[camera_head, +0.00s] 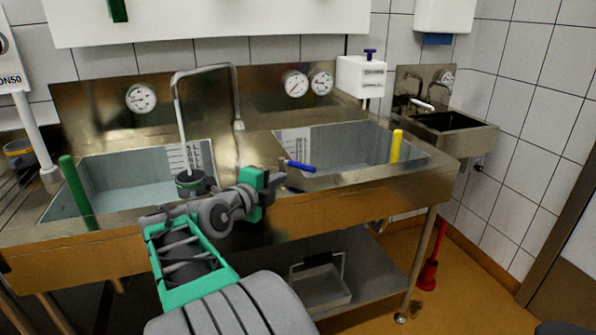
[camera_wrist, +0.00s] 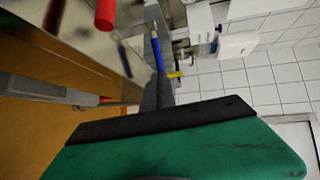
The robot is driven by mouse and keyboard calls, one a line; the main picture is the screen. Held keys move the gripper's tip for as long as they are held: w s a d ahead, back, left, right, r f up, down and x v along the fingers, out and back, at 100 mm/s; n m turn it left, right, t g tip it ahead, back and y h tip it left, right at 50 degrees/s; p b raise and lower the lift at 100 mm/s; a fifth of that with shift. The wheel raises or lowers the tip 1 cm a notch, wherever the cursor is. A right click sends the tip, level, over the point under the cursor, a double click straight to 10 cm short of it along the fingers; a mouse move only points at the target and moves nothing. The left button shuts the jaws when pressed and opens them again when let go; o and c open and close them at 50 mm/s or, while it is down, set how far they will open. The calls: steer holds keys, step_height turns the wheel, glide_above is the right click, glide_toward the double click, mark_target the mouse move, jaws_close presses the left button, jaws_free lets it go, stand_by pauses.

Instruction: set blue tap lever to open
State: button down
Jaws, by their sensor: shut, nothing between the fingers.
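The blue tap lever (camera_head: 300,166) lies almost level at the front rim of the right basin in the head view, pointing right. It also shows in the wrist view (camera_wrist: 158,56), just beyond the fingertips. My gripper (camera_head: 279,178) is shut and empty, close to the left end of the lever. In the wrist view its dark fingers (camera_wrist: 156,88) line up with the lever; I cannot tell whether they touch it. The lever's base is partly hidden by my gripper.
The right basin (camera_head: 350,137) holds an upright yellow handle (camera_head: 396,146). A green handle (camera_head: 78,193) leans at the left basin. A red cylinder (camera_wrist: 106,14) is near my gripper in the wrist view. A spout (camera_head: 180,115) hangs over the left basin.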

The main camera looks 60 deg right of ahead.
mark_target(302, 167)
steer(key=d, duration=0.3)
steer(key=d+f, duration=0.1)
steer(key=d, duration=0.3)
steer(key=d+f, duration=0.1)
steer(key=d, duration=0.2)
steer(key=shift+s+d+f+p, duration=0.1)
steer(key=shift+s+d+p, duration=0.05)
steer(key=shift+d+p, duration=0.2)
